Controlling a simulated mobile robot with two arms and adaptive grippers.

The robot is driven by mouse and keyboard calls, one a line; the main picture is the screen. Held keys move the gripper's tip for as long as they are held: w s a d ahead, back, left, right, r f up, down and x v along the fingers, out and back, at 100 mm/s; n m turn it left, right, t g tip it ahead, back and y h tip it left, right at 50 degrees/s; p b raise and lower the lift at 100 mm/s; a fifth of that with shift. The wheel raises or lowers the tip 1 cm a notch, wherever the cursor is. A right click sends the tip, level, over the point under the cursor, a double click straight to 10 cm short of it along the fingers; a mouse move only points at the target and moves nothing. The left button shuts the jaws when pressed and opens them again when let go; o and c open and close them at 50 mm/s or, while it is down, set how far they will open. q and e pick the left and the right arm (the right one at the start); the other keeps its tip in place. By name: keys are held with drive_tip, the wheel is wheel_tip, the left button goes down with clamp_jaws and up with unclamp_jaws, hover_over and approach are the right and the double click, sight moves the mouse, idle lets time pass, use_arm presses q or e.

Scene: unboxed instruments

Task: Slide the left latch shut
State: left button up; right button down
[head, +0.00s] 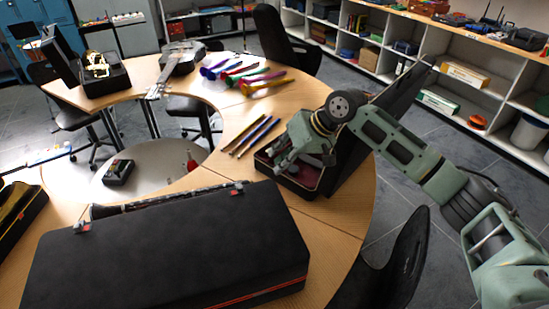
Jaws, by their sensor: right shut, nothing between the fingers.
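A large black case (165,255) lies shut on the curved wooden table in the foreground. Two small red-marked latches sit along its far edge: the left latch (82,226) and the right latch (236,188). At this size I cannot tell whether either latch is slid shut. My right gripper (293,164) is shut and empty, over a small open black case (283,180) with a dark red lining, well to the right of the left latch. It hides part of that case's inside. My left gripper is not in view.
An open case (108,80) with a brass instrument stands at the far left. A chair back (392,262) stands at the lower right.

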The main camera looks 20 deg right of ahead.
sight(240, 189)
drive_tip(key=p+x, duration=0.1)
drive_tip(key=x, duration=0.6)
drive_tip(key=shift+w+a+f, duration=0.1)
drive_tip(key=shift+a+f, duration=0.05)
drive_tip(key=shift+a, duration=0.1)
drive_tip(key=shift+a+p, duration=0.9)
drive_tip(key=shift+a, duration=1)
drive_tip(key=shift+a+p, duration=0.85)
drive_tip(key=shift+a, duration=0.4)
drive_tip(key=shift+d, duration=0.1)
